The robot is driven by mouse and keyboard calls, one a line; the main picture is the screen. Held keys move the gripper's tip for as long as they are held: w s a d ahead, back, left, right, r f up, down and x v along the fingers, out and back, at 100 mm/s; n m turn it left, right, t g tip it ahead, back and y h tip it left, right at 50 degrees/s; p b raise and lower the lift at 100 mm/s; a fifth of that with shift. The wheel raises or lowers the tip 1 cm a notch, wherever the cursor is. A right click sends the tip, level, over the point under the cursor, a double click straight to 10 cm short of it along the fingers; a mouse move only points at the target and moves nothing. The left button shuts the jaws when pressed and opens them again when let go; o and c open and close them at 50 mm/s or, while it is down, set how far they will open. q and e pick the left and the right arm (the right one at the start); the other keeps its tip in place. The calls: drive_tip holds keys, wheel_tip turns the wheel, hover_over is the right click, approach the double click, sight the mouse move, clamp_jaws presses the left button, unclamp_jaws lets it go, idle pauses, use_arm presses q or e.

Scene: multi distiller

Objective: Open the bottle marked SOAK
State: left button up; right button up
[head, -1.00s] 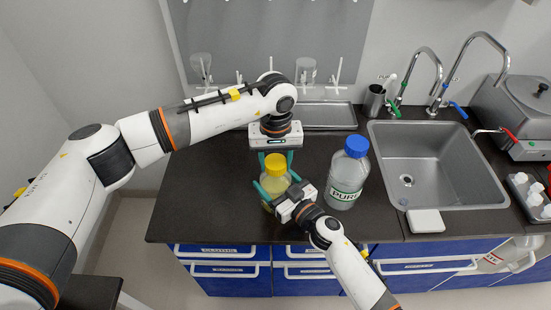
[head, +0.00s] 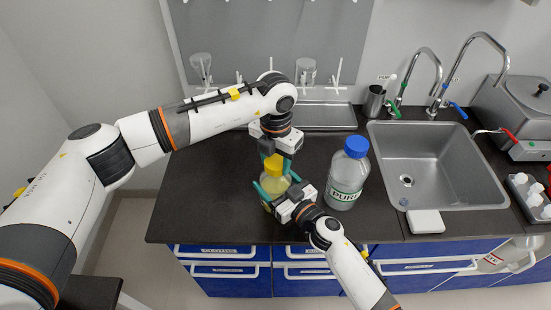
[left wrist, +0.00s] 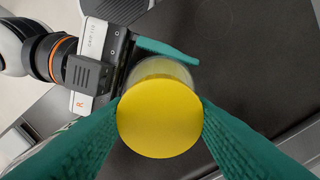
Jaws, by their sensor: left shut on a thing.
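A bottle (head: 274,187) with pale yellow contents and a yellow cap (head: 273,164) stands upright on the dark counter. No SOAK marking is legible on it; its label side is hidden. My left gripper (head: 277,169) comes from above and is shut on the cap, one finger on each side. In the left wrist view the round cap (left wrist: 160,121) sits between the green fingers, with the bottle's clear shoulder (left wrist: 163,68) behind it. My right gripper (head: 275,179) comes from the front right, its fingers on either side of the bottle's body, apparently shut on it.
A larger clear bottle (head: 346,181) marked PURE, with a blue cap, stands close to the right of my right gripper. A sink (head: 440,170) lies farther right. A metal tray (head: 325,117) is at the back. The counter to the left is clear.

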use_arm(q)
drive_tip(key=n, duration=1.4)
drive_tip(key=shift+n, duration=0.4)
drive_tip(key=n, duration=0.5)
drive_tip(key=shift+r+n, duration=0.1)
drive_tip(key=shift+n, duration=0.2)
drive_tip(key=shift+r, duration=0.15)
drive_tip(key=shift+r, duration=0.95)
drive_tip(key=shift+r, duration=0.1)
